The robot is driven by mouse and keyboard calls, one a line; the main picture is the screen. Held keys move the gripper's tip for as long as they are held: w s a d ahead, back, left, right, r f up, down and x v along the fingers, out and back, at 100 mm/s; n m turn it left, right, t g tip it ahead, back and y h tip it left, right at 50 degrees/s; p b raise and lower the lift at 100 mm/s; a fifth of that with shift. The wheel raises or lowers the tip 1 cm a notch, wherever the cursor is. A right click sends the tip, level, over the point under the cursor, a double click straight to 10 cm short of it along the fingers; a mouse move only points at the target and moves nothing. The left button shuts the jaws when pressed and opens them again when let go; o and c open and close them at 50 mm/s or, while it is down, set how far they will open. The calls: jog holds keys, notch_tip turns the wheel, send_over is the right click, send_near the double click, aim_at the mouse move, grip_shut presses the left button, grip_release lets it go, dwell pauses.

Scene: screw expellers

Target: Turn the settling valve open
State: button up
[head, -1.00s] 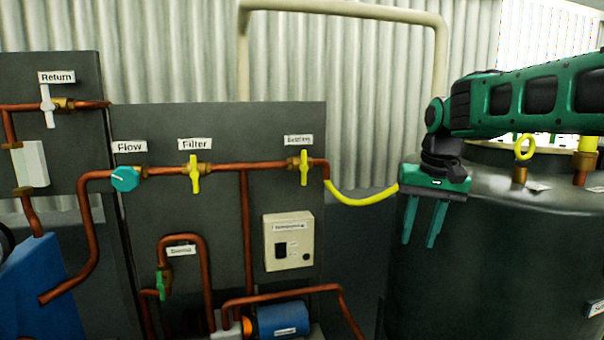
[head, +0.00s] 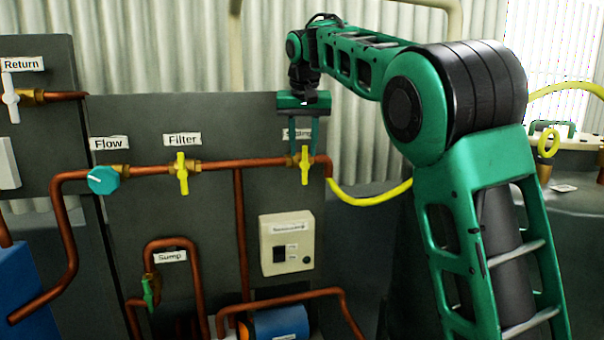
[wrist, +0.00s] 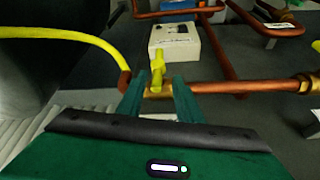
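The settling valve (head: 305,168) has a yellow handle on the horizontal copper pipe at the right of the dark panel. The handle stands upright, across the pipe. Its label (head: 297,134) is partly hidden by my fingers. My gripper (head: 303,150) points down from above, its two fingers apart at the valve. In the wrist view the yellow handle (wrist: 157,70) shows between the tips of the open fingers (wrist: 157,95), with a gap on each side. I cannot tell whether either finger touches it.
A yellow hose (head: 372,194) leaves the pipe end to the right. The Filter valve (head: 182,173) and teal Flow knob (head: 103,180) sit further left on the pipe. A beige switch box (head: 287,243) is below. A corrugated wall (head: 170,60) stands behind.

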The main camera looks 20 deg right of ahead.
aim_at(304, 170)
jog(key=x, duration=0.8)
jog(key=shift+w+d+f, duration=0.1)
jog(key=shift+d+f, duration=0.15)
jog(key=shift+d, duration=0.05)
grip_shut()
